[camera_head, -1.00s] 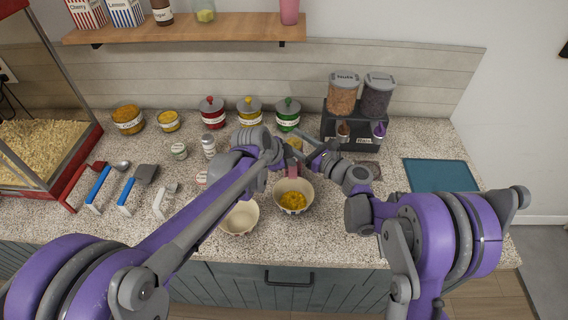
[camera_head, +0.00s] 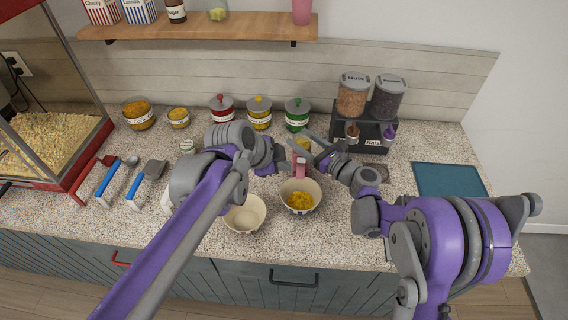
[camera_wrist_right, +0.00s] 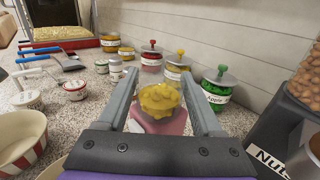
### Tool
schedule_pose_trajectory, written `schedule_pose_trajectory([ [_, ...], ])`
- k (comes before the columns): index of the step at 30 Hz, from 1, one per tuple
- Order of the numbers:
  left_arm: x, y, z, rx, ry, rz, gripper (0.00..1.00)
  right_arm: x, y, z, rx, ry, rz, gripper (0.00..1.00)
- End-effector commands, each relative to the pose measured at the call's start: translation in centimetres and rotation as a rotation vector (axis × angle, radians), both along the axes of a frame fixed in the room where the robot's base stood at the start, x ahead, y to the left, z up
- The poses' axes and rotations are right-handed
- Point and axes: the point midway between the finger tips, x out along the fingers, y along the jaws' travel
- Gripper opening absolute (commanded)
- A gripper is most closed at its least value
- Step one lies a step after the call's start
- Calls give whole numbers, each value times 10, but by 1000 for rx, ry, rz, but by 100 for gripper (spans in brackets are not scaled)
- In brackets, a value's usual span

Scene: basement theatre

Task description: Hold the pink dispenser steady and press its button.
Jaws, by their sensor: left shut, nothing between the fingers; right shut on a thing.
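The pink dispenser (camera_head: 299,168) stands upright on the counter behind the bowl of yellow food, and its top is yellow. In the right wrist view the dispenser (camera_wrist_right: 162,123) sits between my right fingers, with its lumpy yellow top (camera_wrist_right: 160,98) facing the camera. My right gripper (camera_head: 307,146) is shut on the dispenser, one finger on each side. My left gripper (camera_head: 281,157) is shut and empty, close to the left of the dispenser. Its fingertips are small and partly hidden by its wrist. I cannot make out the button.
A bowl of yellow food (camera_head: 316,197) and an empty bowl (camera_head: 245,222) stand in front. Lidded red, yellow and green jars (camera_head: 297,114) stand behind. The nuts dispenser stand (camera_head: 364,131) is back right. A teal mat (camera_head: 449,181) lies at the right.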

Motion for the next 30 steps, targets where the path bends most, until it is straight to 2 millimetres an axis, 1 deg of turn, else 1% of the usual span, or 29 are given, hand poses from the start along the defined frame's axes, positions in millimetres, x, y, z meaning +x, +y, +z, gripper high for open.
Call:
schedule_pose_trajectory([
  [11, 0, 0, -1, 0, 1, 0, 0, 0, 0, -2, -3, 1, 0, 0],
  [12, 0, 0, -1, 0, 1, 0, 0, 0, 0, -2, -3, 1, 0, 72],
  [14, 0, 0, -1, 0, 1, 0, 0, 0, 0, -2, -2, 1, 0, 83],
  [15, 0, 0, -1, 0, 1, 0, 0, 0, 0, -2, -2, 1, 0, 90],
  [17, 0, 0, -1, 0, 0, 0, 0, 0, 0, -1, -2, 1, 0, 100],
  [25, 0, 0, -1, 0, 0, 0, 0, -1, -2, -1, -1, 1, -1, 100],
  [28, 0, 0, -1, 0, 0, 0, 0, -6, -9, 0, -1, 1, -2, 100],
  [30, 0, 0, 0, 0, 0, 0, 0, -14, -17, 0, -1, 1, -4, 100],
])
